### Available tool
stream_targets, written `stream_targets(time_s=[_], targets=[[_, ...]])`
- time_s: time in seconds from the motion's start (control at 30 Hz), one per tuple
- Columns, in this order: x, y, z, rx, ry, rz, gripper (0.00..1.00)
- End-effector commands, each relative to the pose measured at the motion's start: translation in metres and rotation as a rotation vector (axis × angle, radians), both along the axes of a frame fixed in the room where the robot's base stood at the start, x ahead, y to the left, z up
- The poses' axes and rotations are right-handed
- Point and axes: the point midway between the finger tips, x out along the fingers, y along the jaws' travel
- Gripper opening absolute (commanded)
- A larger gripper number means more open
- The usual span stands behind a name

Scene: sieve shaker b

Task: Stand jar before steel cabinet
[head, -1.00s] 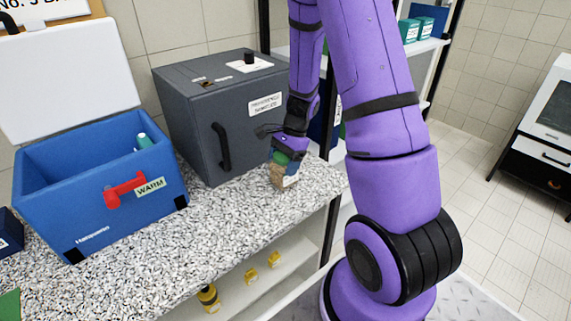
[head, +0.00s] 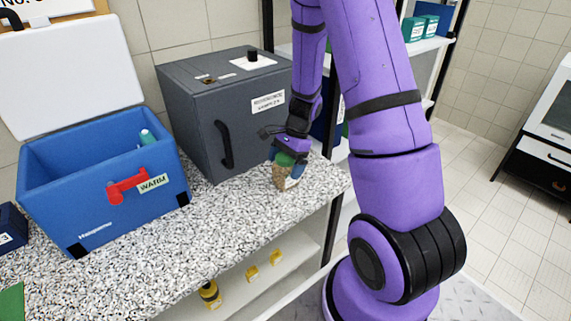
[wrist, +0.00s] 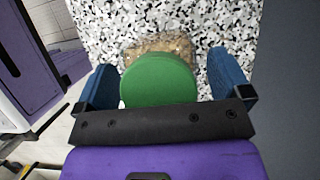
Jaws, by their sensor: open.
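The jar (head: 287,182) has a green lid and tan, grainy contents. It stands upright on the speckled counter, in front of the right part of the dark grey steel cabinet (head: 192,135). In the wrist view the jar's green lid (wrist: 158,80) lies between the two blue fingers, with a gap on each side. My gripper (head: 286,165) is open around the jar's top, and it also shows in the wrist view (wrist: 165,82). The fingers partly hide the jar in the head view. The cabinet door, with its black handle, is shut.
A blue cooler box (head: 100,195) with its white lid raised stands left of the cabinet, holding a teal-capped item (head: 147,138). The speckled counter (head: 190,240) is clear in front. Its right edge is close beyond the jar. A shelf below holds yellow items (head: 252,272).

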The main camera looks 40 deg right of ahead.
Motion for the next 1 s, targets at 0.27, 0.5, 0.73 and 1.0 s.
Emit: stream_targets(time_s=[0.27,0.5,0.73,1.0], targets=[[0.002,-0.017,0.042,-0.001,-0.006,0.000,0.96],[0.002,-0.035,0.084,-0.001,-0.004,0.000,0.96],[0.002,-0.044,0.107,0.000,-0.003,0.001,0.96],[-0.006,-0.025,0.145,-0.021,-0.078,0.130,0.96]])
